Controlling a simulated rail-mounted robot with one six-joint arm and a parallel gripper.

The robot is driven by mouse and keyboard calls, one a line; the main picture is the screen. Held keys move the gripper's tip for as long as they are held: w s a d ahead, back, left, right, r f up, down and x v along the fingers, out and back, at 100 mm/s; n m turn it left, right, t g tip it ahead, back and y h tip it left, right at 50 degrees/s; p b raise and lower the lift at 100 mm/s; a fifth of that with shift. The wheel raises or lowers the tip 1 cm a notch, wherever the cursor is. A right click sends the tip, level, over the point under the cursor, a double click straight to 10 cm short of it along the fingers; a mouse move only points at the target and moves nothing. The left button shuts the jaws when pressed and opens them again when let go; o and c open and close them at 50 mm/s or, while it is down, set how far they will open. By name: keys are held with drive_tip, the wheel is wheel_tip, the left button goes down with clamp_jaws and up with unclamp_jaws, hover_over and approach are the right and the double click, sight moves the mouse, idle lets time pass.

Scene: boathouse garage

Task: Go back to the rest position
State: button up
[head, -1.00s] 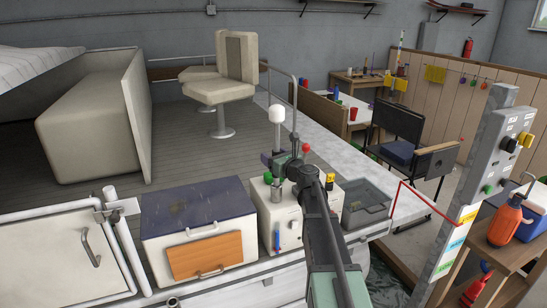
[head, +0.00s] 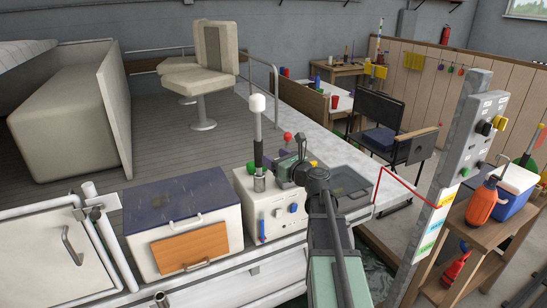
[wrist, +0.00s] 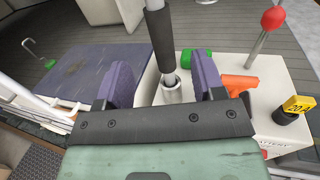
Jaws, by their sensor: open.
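In the head view my gripper (head: 283,165) is at the end of my arm, just right of an upright lever with a black grip (head: 258,152) and a white knob (head: 257,103). In the wrist view my gripper's two purple fingers (wrist: 163,78) stand wide apart. The lever's black grip (wrist: 162,40) and its silver socket (wrist: 171,90) show in the gap between them, with nothing pinched. I cannot tell how far the fingertips are from the lever. The lever stands on a cream control box (head: 272,213).
A blue-lidded chest (head: 188,200) stands left. A grey post with switches (head: 455,175) and a red bar are to the right.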

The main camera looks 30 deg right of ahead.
idle(0.3)
drive_tip(key=s+a+f+n+g+h, duration=0.2)
drive_tip(key=s+a+f+n+g, duration=0.6)
drive_tip(key=n, duration=0.8)
drive_tip(key=s+a+f+n+g+h, duration=0.1)
drive_tip(key=s+a+f+n+g, duration=0.8)
drive_tip(key=s+a+n, duration=0.5)
drive_tip(key=a+n, duration=0.2)
drive_tip(key=n, duration=0.1)
drive_tip(key=shift+s+n+g+h, duration=0.2)
drive_tip(key=shift+n+g+h, duration=0.1)
drive_tip(key=shift+h, duration=0.1)
drive_tip(key=shift+f, duration=0.1)
